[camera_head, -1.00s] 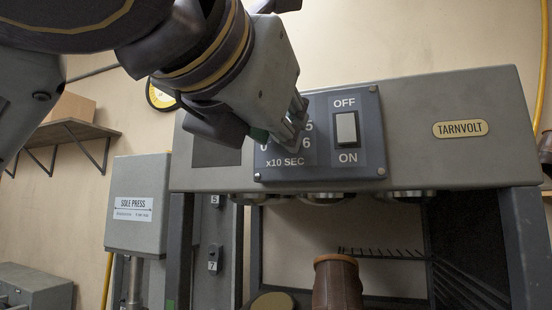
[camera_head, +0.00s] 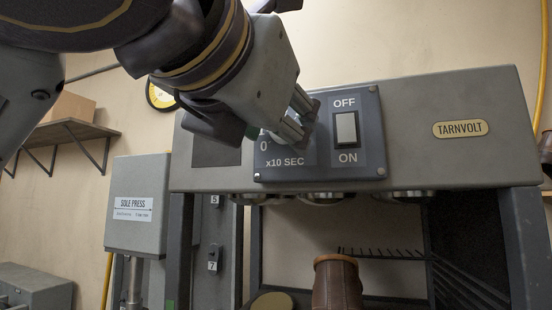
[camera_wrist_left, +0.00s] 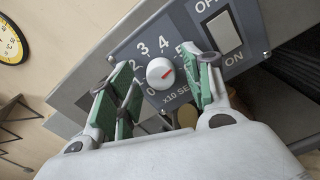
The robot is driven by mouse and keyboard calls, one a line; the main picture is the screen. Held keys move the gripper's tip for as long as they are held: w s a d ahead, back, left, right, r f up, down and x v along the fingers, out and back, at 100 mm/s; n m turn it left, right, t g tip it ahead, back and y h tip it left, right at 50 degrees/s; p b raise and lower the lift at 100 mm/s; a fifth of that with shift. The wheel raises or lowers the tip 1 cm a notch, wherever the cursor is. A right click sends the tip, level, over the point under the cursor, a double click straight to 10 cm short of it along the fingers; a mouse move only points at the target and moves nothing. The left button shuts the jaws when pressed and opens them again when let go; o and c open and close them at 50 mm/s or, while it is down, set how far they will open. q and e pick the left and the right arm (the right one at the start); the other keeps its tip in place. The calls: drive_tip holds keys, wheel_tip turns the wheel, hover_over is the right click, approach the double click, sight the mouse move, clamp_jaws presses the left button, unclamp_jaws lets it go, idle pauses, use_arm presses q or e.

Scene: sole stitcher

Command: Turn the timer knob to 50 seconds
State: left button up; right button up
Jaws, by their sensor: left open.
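The timer knob (camera_wrist_left: 160,73) is a round white dial with a red pointer mark, on a dark blue panel (camera_wrist_left: 150,22). In the left wrist view the mark points up and right, on the side of the 5; the exact reading is hard to tell. My left gripper (camera_wrist_left: 160,67) is open, with a green-padded finger on either side of the knob. Neither pad visibly touches it. In the head view my left gripper (camera_head: 300,117) covers the knob and most of its numbers; 0 and "x10 SEC" show. My right gripper is not in view.
A white ON/OFF rocker switch (camera_head: 346,128) sits just right of the dial on the same panel. The grey machine housing (camera_head: 420,165) carries a TARNVOLT plate (camera_head: 460,129). Below are a brown boot (camera_head: 336,283) and a rack of dark rods (camera_head: 390,254).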

use_arm(q)
drive_tip(key=v, duration=1.2)
idle(0.7)
